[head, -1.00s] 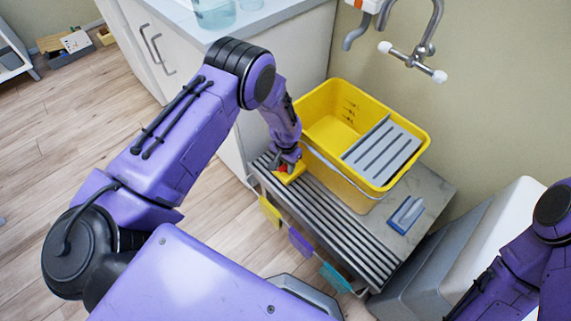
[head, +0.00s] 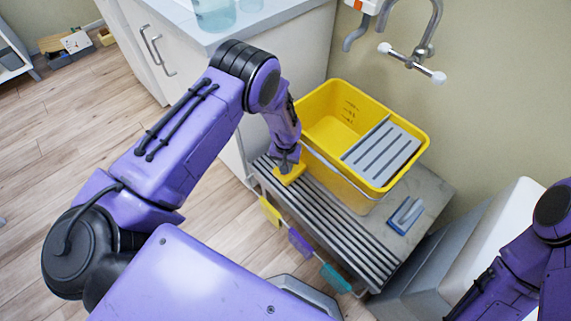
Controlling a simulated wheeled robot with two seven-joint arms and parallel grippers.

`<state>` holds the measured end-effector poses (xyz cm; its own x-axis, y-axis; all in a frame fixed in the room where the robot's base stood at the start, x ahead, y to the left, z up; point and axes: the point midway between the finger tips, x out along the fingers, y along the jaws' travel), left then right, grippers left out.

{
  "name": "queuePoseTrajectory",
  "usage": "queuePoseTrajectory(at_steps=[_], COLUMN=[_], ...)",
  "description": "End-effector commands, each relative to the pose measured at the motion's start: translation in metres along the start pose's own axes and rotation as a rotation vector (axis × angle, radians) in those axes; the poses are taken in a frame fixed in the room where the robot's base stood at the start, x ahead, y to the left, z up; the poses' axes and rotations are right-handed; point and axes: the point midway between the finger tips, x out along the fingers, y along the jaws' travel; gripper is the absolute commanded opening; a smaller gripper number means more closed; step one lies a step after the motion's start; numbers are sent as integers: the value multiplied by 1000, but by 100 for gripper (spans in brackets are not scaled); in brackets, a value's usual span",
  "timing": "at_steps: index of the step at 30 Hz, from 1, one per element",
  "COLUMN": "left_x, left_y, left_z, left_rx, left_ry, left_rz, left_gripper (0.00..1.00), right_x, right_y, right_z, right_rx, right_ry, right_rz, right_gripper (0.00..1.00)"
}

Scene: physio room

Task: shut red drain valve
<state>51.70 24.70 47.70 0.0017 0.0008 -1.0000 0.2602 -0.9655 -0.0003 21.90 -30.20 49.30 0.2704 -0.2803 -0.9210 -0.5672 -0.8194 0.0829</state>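The yellow bucket (head: 350,187) stands on a slatted grey bench, with a small yellow block-like part (head: 291,175) low at its left side. My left gripper (head: 287,164) points down at this yellow part and covers most of that spot. I cannot make out the red drain valve now; the gripper appears to hide it. The fingers are too small and dark to tell open from shut, or whether they touch anything. My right arm shows at the right edge, but its gripper is out of view.
The grey bench (head: 343,240) carries a blue-and-grey brush-like item (head: 406,215) right of the bucket. Coloured tags hang along its front edge. A white cabinet (head: 190,60) stands behind at left. A wall tap (head: 425,50) is above the bucket.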

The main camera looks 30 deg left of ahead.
Motion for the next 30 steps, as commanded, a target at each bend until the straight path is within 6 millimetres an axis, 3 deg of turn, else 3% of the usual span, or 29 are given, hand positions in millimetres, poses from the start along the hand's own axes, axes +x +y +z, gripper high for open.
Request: queuePoseTrajectory(at_steps=[30], left_x=[2], left_y=[0], left_z=[4], left_rx=[-926], left_ry=[-7], left_rz=[-4], left_gripper=[0], right_x=[-2], right_y=[0], right_z=[-1], right_rx=[0], right_ry=[0], right_rz=[0], right_gripper=[43])
